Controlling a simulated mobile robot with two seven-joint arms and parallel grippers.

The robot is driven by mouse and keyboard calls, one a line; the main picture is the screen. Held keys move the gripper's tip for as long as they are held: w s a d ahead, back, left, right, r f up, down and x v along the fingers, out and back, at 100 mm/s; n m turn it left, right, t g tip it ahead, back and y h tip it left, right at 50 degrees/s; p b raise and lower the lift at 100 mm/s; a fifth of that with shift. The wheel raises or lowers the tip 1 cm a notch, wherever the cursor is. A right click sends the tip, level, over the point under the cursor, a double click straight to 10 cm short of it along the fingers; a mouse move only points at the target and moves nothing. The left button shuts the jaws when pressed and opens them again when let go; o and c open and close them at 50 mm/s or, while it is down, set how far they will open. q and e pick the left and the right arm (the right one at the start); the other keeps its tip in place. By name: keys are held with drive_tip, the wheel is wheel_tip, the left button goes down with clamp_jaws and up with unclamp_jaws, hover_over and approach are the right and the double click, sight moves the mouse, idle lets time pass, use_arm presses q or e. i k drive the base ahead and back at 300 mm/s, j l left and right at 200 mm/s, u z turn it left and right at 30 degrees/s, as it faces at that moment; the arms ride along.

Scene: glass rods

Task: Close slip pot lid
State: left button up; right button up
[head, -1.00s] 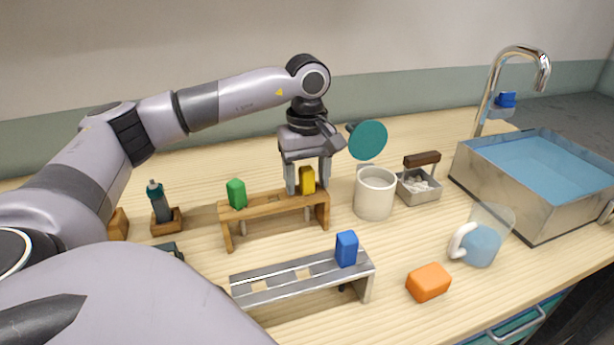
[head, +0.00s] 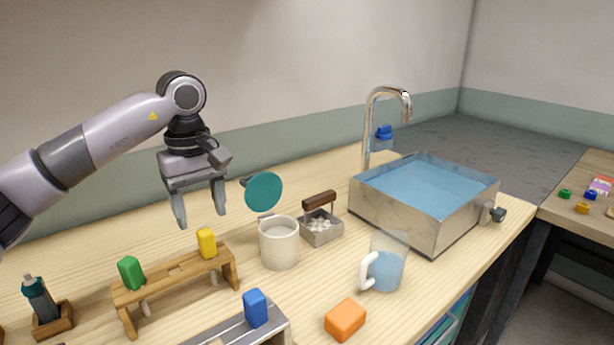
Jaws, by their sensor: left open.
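The slip pot (head: 279,246) is a cream cylinder standing on the wooden counter. Its round teal lid (head: 264,192) stands tilted up at the back of the rim, so the pot is open. My left gripper (head: 202,222) is open and empty, in the air to the left of the lid, above and behind the wooden rack. It touches neither lid nor pot. My right gripper is not in view.
A wooden rack (head: 176,275) holds a green block (head: 130,272) and a yellow block (head: 206,243). A small metal box (head: 321,233), a jug (head: 384,266), an orange block (head: 346,319), a blue block (head: 255,308) and a water-filled sink (head: 424,205) stand around the pot.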

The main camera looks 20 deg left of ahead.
sight(264, 191)
drive_tip(key=k+l, duration=0.75)
drive_tip(key=l, duration=0.2)
